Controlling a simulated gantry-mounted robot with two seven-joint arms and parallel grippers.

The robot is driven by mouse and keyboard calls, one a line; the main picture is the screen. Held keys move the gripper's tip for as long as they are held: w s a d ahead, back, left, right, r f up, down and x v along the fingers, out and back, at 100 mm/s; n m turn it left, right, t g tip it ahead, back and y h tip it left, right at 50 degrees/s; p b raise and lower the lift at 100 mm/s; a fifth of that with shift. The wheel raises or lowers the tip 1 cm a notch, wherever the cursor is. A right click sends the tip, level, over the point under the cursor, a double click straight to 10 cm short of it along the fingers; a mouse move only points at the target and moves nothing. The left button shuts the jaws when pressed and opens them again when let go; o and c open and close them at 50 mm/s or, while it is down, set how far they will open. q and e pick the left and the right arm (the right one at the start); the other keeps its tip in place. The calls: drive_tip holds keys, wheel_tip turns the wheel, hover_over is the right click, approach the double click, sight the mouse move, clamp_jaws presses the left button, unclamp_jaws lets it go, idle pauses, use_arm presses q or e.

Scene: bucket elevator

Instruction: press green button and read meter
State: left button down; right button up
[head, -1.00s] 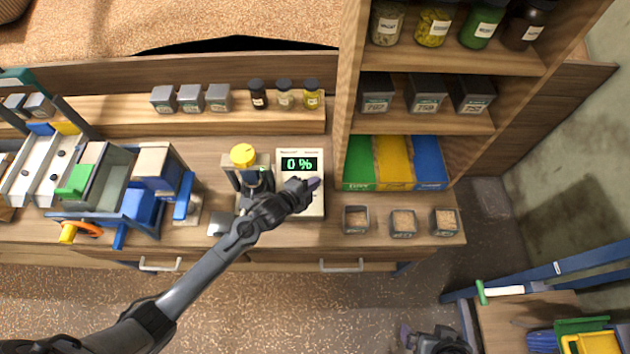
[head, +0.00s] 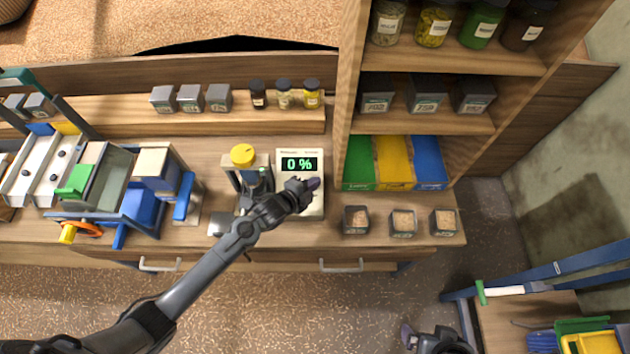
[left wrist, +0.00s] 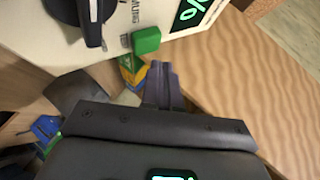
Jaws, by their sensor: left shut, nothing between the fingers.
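The meter (head: 289,154) is a cream box on the workbench, with a dark display (head: 299,164) reading "0 %" in green. My left gripper (head: 312,184) is shut and empty over the meter's lower part, hiding its controls in the head view. In the left wrist view the green button (left wrist: 146,40) sits on the meter face, beside a black knob (left wrist: 92,12) and the display's edge (left wrist: 192,12). The shut fingertips (left wrist: 162,70) appear close to the button; contact is not visible. My right gripper (head: 410,336) is partly in view at the bottom, its jaws unclear.
A device with a yellow cap (head: 243,155) stands just left of the meter. A wooden shelf wall (head: 345,90) rises to its right, near green, yellow and blue packs (head: 394,163). Small open containers (head: 403,222) line the bench front. A blue-framed machine (head: 150,205) stands further left.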

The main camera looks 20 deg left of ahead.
use_arm(q)
drive_tip(key=shift+f, duration=0.15)
idle(0.3)
drive_tip(key=shift+w+a+f+b, duration=0.1)
drive_tip(key=shift+w+f+b, duration=0.1)
drive_tip(key=shift+f+b, duration=0.1)
drive_tip(key=shift+w+a+f+b, duration=0.1)
drive_tip(key=shift+w+f+b, duration=0.05)
drive_tip(key=shift+f+b, duration=0.25)
idle(0.8)
drive_tip(key=shift+r, duration=0.1)
drive_tip(key=shift+r+p, duration=0.5)
drive_tip(key=shift+p, duration=0.25)
drive_tip(key=shift+s+r+p, duration=0.3)
drive_tip(key=shift+s+p, duration=0.05)
drive_tip(key=shift+d+r, duration=0.1)
drive_tip(key=shift+d, duration=0.1)
